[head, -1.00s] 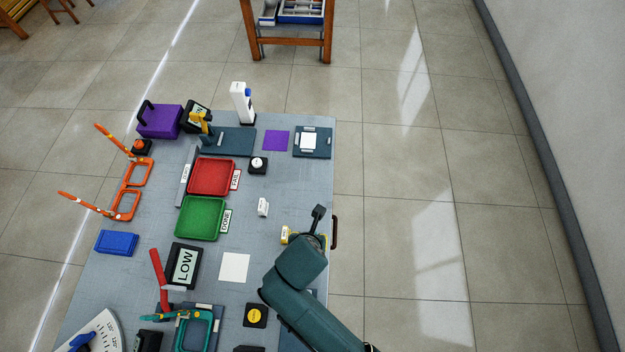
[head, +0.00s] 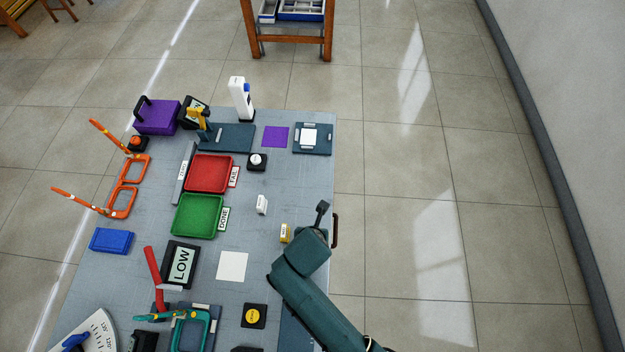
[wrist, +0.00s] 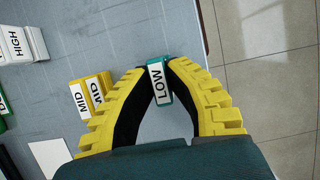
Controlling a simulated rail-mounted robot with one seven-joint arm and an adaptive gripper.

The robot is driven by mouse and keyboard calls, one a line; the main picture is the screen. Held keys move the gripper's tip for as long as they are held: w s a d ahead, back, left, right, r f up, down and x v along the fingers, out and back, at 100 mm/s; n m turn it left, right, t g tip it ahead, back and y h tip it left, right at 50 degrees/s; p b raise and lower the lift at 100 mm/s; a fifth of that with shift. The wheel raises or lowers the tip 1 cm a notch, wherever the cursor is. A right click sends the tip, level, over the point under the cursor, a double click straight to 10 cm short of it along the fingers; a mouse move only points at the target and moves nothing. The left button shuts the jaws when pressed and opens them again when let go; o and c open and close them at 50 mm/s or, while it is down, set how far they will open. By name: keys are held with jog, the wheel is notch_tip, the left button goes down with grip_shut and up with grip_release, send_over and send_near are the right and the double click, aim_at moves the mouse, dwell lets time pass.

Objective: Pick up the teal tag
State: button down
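The teal tag (wrist: 160,84), with a white face reading LOW, stands between my fingertips in the wrist view. My gripper (wrist: 161,72) has yellow fingers with black inner pads. Their tips come together against the two sides of the tag, so it looks shut on it. I cannot tell whether the tag is clear of the table. In the head view my arm (head: 302,252) hides the gripper and the teal tag, near the table's right edge.
A yellow MID tag (wrist: 90,97) stands left of my gripper. A white HIGH tag (wrist: 17,44) is farther left. The grey table (head: 275,185) ends close by on the right, where a dark handle (head: 334,231) sticks out. Green (head: 199,216) and red (head: 208,174) trays lie left.

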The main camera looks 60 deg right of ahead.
dwell(0.3)
notch_tip(320, 180, up, 10)
jog(key=p, duration=0.3)
dwell(0.4)
